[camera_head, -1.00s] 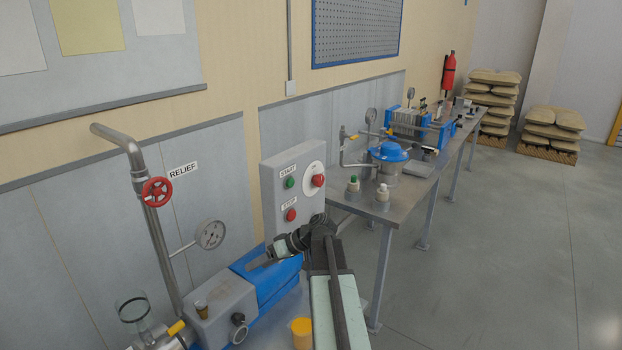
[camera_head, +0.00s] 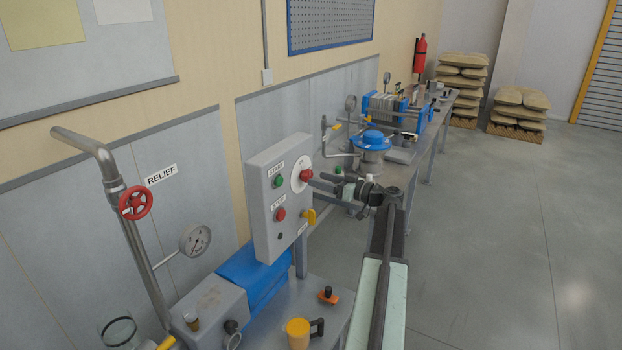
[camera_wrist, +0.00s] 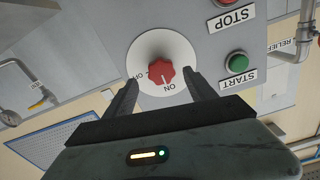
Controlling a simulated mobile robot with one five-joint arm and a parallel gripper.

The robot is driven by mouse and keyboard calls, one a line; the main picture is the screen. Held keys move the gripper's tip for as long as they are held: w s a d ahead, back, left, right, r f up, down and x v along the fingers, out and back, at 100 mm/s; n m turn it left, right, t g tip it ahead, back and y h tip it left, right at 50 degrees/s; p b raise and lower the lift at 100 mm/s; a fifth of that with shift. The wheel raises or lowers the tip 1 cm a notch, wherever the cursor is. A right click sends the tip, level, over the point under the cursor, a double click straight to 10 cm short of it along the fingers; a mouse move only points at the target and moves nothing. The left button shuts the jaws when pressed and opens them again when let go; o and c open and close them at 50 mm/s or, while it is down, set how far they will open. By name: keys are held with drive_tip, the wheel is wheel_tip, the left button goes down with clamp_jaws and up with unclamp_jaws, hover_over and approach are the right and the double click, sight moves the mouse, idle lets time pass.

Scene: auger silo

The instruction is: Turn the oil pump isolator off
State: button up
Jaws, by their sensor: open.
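The isolator is a red rotary knob (camera_head: 306,175) on a white round plate (camera_head: 298,182), on the front of a grey control box (camera_head: 262,215). In the wrist view the red knob (camera_wrist: 161,73) sits at the plate's centre, with ON and OFF printed on the plate (camera_wrist: 150,44). A pale mark on the knob appears to face ON. My gripper (camera_head: 318,182) is open in front of the knob. In the wrist view my gripper (camera_wrist: 159,77) has one finger on each side of the knob, with visible gaps; contact is not evident.
The box also carries a green START button (camera_head: 278,181), a red STOP button (camera_head: 280,215) and a yellow part (camera_head: 309,217) below the knob. A yellow mug (camera_head: 298,332) stands on the bench below. A red valve wheel (camera_head: 135,203) is at left. The floor at right is clear.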

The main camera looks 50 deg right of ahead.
sight(306, 176)
drive_tip(key=shift+x, duration=1.65)
drive_tip(key=shift+a, duration=0.15)
drive_tip(key=shift+c, duration=0.4)
